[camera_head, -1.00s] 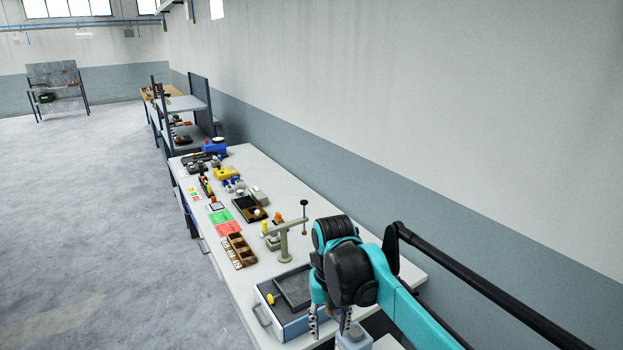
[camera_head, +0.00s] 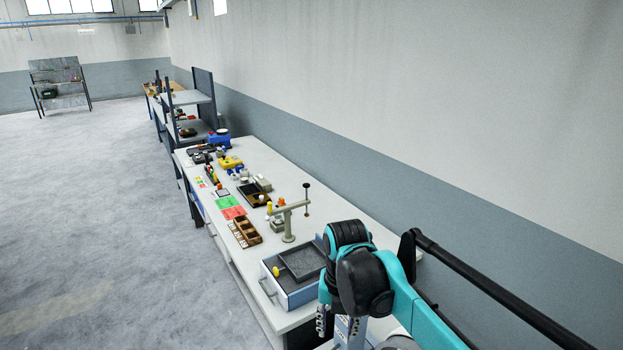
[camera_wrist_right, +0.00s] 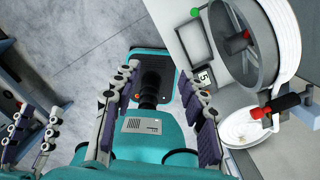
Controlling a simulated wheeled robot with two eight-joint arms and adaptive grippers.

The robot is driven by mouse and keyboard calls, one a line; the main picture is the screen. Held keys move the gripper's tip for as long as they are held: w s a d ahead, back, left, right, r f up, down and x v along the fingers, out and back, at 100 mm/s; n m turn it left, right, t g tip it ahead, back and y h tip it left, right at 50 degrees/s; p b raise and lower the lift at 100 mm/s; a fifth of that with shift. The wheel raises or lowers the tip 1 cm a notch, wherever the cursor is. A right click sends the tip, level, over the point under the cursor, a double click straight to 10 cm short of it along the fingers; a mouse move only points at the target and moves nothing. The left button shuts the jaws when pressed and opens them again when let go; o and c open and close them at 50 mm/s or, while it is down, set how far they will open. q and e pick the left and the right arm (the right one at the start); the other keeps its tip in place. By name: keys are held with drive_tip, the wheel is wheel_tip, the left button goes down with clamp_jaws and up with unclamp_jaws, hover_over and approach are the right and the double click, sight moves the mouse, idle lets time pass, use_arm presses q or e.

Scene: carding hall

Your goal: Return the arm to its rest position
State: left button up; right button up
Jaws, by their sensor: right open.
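My right gripper (camera_head: 336,328) hangs at the lower right of the head view, at the near end of the long bench (camera_head: 366,240). In the right wrist view its two dark-padded fingers (camera_wrist_right: 160,108) stand apart with nothing gripped between them. Behind the gap are teal and black parts of my own body. More linked, padded finger parts show at the left edge of that view; I cannot tell which gripper they belong to. No left arm shows in the head view.
A blue-grey tray box (camera_head: 292,297) sits on the bench beside my gripper, with a beige stand (camera_head: 289,222) behind it. A wooden compartment box (camera_head: 244,232) lies farther back. The wrist view shows a grey drum (camera_wrist_right: 236,45) close to the right finger. Open floor (camera_head: 90,220) lies left.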

drive_tip(key=s+d+f+m+t+b, duration=0.2)
drive_tip(key=s+d+f+m+b, duration=0.2)
drive_tip(key=m, duration=0.7)
drive_tip(key=s+d+f+m+t+b, duration=0.2)
drive_tip(key=s+d+f+m+b, duration=0.2)
drive_tip(key=f+m, duration=0.5)
drive_tip(key=s+d+f+m+t+b, duration=0.2)
drive_tip(key=s+d+f+m+b, duration=0.2)
drive_tip(key=m, duration=1)
wheel_tip(320, 180, down, 3)
drive_tip(key=shift+s+r+t+b, duration=0.1)
drive_tip(key=shift+s+t+b, duration=0.2)
drive_tip(key=shift+s+b, duration=0.45)
drive_tip(key=shift+w+d, duration=0.1)
drive_tip(key=shift+w, duration=0.1)
